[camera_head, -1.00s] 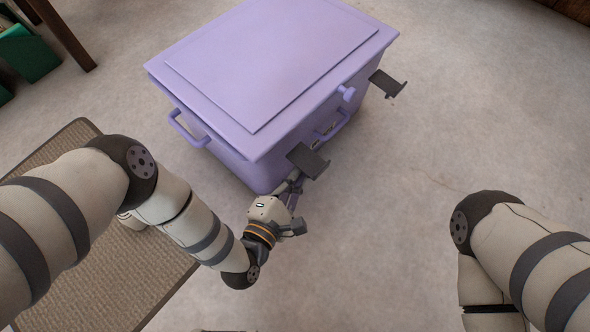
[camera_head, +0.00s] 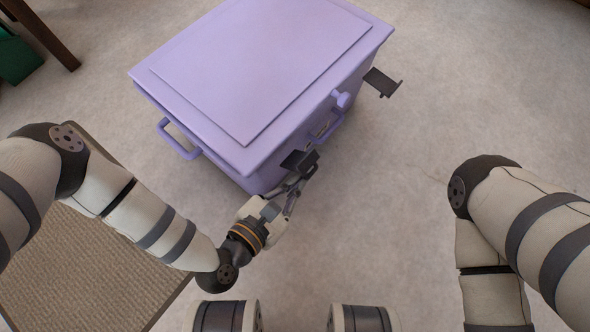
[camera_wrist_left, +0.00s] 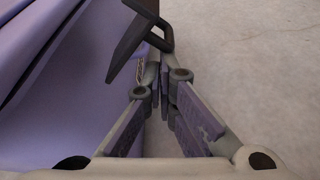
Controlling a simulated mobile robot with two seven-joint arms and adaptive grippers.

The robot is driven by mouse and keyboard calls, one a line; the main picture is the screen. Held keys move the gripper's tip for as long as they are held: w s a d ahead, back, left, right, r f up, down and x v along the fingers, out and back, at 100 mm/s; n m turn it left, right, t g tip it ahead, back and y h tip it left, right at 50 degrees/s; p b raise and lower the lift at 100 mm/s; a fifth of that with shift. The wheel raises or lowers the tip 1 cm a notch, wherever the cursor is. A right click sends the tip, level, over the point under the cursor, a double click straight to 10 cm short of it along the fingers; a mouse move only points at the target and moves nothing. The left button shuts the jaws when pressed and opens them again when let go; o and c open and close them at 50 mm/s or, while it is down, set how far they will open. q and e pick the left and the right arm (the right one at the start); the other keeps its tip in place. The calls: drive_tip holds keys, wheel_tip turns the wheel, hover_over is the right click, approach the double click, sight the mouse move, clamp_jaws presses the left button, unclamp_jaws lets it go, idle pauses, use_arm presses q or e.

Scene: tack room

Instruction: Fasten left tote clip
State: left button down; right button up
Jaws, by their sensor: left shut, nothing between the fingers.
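The lilac tote (camera_head: 262,68) stands on the floor with its lid lying on top. The left clip (camera_head: 300,162), a dark plate, sticks out from the tote's near right side below the lid rim, tilted upward. My left gripper (camera_head: 298,182) is shut and empty just below this clip. In the left wrist view, the fingertips (camera_wrist_left: 166,62) are together close under the clip's dark plate and loop (camera_wrist_left: 150,28); whether they touch cannot be told. The second dark clip (camera_head: 382,82) juts out flat farther along the same side. My right gripper is out of view.
A lilac knob (camera_head: 342,99) and handle (camera_head: 326,128) sit between the clips; another handle (camera_head: 178,140) is on the left side. A brown woven mat (camera_head: 80,260) lies at left. A wooden leg (camera_head: 48,36) stands at upper left. Floor to the right is clear.

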sight(300, 163)
use_arm(q)
drive_tip(key=shift+w+a+r+n+h, duration=0.15)
drive_tip(key=shift+r+n, duration=0.25)
drive_tip(key=shift+r, duration=0.2)
drive_tip(key=shift+a+r+n+h, duration=0.15)
drive_tip(key=shift+r+n, duration=0.25)
drive_tip(key=shift+r, duration=0.2)
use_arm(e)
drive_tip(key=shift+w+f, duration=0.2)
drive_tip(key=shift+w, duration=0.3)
use_arm(q)
drive_tip(key=shift+d+r, duration=0.1)
drive_tip(key=shift+r, duration=0.05)
drive_tip(key=shift+r+p, duration=0.3)
drive_tip(key=shift+r, duration=0.35)
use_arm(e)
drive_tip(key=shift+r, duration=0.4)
